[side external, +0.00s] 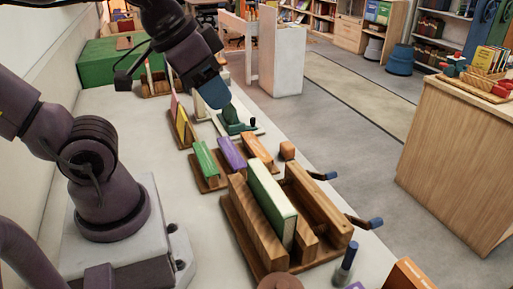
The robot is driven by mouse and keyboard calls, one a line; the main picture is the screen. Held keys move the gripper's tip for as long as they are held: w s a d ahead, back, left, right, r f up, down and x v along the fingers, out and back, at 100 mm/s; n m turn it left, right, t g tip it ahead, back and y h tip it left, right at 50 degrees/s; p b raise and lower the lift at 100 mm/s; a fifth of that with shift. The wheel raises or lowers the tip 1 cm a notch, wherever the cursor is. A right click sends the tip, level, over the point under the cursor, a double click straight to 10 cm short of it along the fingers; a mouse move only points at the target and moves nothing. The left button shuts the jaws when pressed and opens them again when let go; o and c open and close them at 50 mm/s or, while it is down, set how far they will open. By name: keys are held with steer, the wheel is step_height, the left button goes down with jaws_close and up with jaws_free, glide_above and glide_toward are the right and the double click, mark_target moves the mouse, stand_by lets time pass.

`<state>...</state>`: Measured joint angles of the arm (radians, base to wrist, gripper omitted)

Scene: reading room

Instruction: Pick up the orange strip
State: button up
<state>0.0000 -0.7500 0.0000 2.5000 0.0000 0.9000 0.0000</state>
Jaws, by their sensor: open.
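An orange strip (257,148) stands in a wooden holder on the pale bench. It is at the right of a row, with a purple strip (232,154) and a green strip (206,159) to its left. My gripper (208,96) hangs above the bench, up and left of the orange strip in the picture, and is apart from it. It is open and I see nothing held in it. A blue fingertip shows clearly; the gap between the fingers is hard to make out.
A wooden press (330,221) holds a green-covered book (271,203) in front of the strips. A green stapler-like tool (235,122) stands behind them. A separate wooden counter (455,160) stands across the aisle.

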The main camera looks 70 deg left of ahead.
stand_by(0.3)
steer(key=o, duration=0.6)
steer(key=shift+c, duration=0.2)
steer(key=n+g, duration=0.6)
steer(key=n, duration=1.2)
glide_above(257, 146)
step_height(257, 146, down, 19)
step_height(257, 146, down, 12)
steer(key=shift+f, duration=0.25)
